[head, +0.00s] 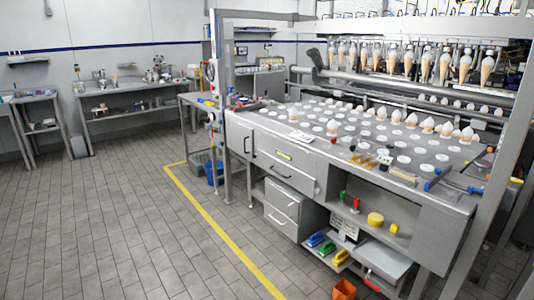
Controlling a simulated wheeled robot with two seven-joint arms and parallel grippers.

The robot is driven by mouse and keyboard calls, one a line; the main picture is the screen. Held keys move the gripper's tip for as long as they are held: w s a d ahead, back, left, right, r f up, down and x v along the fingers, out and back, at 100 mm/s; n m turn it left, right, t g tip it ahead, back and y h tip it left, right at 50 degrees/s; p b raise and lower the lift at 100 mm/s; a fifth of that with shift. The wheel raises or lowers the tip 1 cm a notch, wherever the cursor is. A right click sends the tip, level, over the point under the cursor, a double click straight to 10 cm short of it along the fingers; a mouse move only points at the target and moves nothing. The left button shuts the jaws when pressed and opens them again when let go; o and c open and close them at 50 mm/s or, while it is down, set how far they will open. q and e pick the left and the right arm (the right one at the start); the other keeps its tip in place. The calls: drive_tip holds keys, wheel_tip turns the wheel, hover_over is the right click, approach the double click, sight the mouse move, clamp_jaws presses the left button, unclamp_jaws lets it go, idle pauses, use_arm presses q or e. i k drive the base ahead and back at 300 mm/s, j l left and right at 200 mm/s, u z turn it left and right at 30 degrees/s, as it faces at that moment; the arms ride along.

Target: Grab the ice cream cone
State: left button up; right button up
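Several ice cream cones (444,68) with white tops hang in a row from the machine's rail at the upper right. More cones with white tops (428,125) sit in the steel worktop (330,155), in a row towards its right; mostly their upper parts show. Many round white spots, which may be lids or filled holes, cover the rest of the worktop. Neither of my grippers shows in the head view.
The steel machine's frame post (221,110) stands at its left corner. Its shelf holds coloured tools and a yellow roll (375,219). An orange container (344,290) is at the bottom. A yellow line (222,232) marks the floor; the tiled floor to its left is clear.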

sight(293, 113)
drive_tip(key=i+z, duration=0.1)
drive_tip(key=i, duration=0.6)
drive_tip(key=i+j, duration=0.15)
drive_tip(key=i, duration=0.6)
drive_tip(key=i+j+z, duration=0.15)
drive_tip(key=i, duration=0.55)
